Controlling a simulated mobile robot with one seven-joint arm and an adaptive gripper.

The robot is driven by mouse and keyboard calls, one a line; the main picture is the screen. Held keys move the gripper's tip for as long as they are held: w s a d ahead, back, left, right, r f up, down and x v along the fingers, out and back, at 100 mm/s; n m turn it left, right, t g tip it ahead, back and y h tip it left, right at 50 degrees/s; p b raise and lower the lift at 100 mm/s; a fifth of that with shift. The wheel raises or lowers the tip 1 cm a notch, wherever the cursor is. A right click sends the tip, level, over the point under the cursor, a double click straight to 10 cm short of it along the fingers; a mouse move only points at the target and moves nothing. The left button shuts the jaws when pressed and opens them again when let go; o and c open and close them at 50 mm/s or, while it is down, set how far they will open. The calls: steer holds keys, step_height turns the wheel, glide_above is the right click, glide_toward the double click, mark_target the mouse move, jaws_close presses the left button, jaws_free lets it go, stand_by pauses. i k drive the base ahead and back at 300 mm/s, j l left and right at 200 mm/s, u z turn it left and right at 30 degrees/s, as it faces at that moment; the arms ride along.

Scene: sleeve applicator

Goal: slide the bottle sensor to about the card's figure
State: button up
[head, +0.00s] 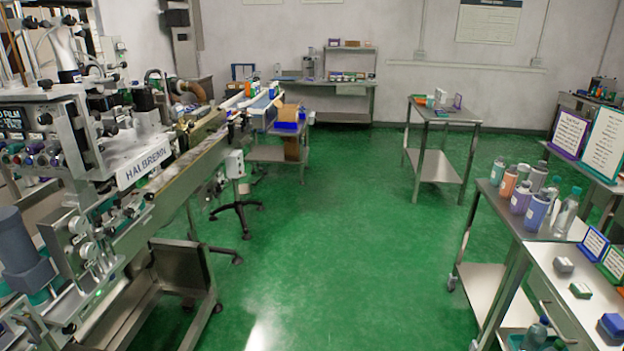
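The sleeve applicator (60,170) stands along the left side, with a "HALBRENN" plate (145,166) on its front. Its conveyor (190,165) runs away from me toward the back. Many knobs, clamps and gauges crowd the machine; I cannot tell which part is the bottle sensor. Several framed cards stand at the right: a purple-framed card (569,133), a large green-framed card (606,145), a small blue-framed card (594,243) and a small green-framed card (614,264). Their writing is too small to read, so I cannot tell which carries the figure. My gripper is not in view.
Steel tables line the right; one holds several bottles (537,211). A small cart (443,114) stands back right, and a workbench (343,85) at the back wall. A wheeled stand foot (238,207) juts beside the conveyor. The green floor (340,240) between is clear.

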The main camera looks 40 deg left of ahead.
mark_target(111, 212)
steer(key=u, duration=2.5)
steer(key=i+l, duration=0.1)
steer(key=i, duration=0.2)
